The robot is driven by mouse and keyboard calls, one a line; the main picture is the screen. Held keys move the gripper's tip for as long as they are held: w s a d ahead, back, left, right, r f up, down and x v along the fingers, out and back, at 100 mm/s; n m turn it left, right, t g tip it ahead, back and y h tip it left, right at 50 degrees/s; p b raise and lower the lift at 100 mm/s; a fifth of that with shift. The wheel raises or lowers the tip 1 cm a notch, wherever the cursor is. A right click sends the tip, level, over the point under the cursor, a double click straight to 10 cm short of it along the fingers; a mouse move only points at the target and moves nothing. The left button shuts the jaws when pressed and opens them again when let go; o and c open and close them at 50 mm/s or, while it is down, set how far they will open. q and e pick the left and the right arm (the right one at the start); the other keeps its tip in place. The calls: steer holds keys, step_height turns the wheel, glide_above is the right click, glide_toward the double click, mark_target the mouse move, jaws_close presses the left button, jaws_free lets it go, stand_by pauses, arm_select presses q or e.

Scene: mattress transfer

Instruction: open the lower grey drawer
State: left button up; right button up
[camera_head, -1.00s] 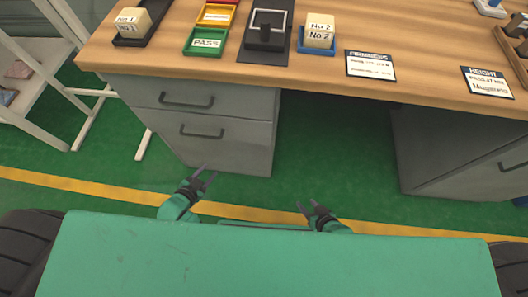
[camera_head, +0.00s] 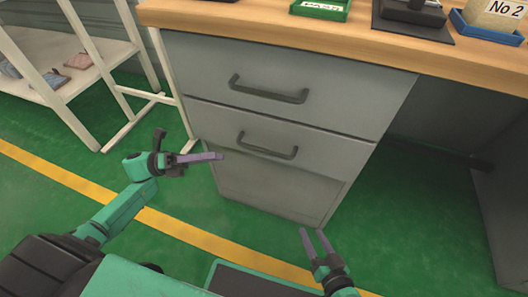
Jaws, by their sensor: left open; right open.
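The lower grey drawer (camera_head: 318,155) is closed in the grey cabinet under the table. Its dark bar handle (camera_head: 267,147) is in plain view. The upper drawer (camera_head: 350,103) above it, with its own dark handle (camera_head: 268,90), is closed too. My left gripper (camera_head: 221,156) is open and empty, to the left of the lower handle in the picture and apart from it. My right gripper (camera_head: 314,232) is open and empty, low in front of the cabinet and below the drawers in the picture.
The wooden tabletop (camera_head: 270,35) overhangs the cabinet and carries a green tray (camera_head: 320,9) and a blue tray (camera_head: 487,30). A white shelf rack (camera_head: 88,75) stands at the left. Green floor (camera_head: 425,235) is free to the right of the cabinet.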

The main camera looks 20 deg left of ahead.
mark_target(263, 149)
arm_select(q)
steer(key=x, duration=1.4)
steer(key=shift+b, duration=0.3)
jaws_close()
stand_by(0.4)
